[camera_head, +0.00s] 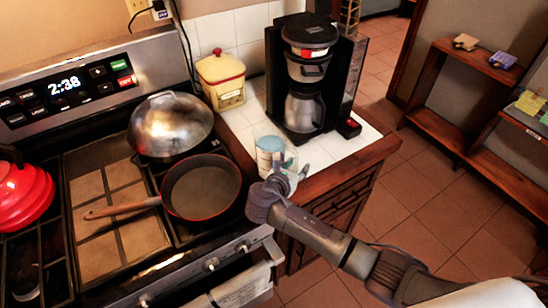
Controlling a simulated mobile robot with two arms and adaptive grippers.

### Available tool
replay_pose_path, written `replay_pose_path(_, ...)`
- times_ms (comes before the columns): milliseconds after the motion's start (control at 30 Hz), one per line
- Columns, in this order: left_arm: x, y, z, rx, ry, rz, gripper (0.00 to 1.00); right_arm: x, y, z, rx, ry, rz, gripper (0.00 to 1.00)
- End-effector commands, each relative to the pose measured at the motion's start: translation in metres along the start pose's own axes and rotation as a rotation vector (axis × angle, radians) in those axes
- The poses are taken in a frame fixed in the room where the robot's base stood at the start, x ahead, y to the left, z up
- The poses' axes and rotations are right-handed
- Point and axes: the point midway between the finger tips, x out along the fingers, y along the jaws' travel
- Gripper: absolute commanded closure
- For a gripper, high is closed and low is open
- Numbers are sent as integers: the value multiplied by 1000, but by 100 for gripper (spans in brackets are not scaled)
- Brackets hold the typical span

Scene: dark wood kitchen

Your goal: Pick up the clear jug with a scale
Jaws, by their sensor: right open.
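The clear jug (264,148) stands on the white tiled counter, left of the coffee maker and close to the counter's front edge. Its lower right part is hidden behind my right gripper (291,167). The right gripper comes in from the lower right and is open. Its fingers are at the near right side of the jug, one overlapping the jug in the picture; I cannot tell if they touch it. The jug still appears upright on the counter. My left gripper is not in view.
A black coffee maker (308,75) stands behind the jug, and a yellow canister (221,82) with a red-trimmed lid is at the back left. On the stove are a frying pan (202,190), a domed steel wok (170,125) and a red kettle (22,192). Open floor lies to the right.

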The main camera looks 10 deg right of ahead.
Motion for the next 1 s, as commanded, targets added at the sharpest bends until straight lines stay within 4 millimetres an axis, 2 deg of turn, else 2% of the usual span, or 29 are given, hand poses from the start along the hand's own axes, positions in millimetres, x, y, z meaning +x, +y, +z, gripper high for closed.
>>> replay_pose_path(67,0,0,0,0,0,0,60,0,0,0,0,0,0,58)
replay_pose_path(333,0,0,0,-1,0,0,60,0,0,0,0,0,0,100)
replay_pose_path(1000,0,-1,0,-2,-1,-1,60,-1,1,3,5,-4,2,100)
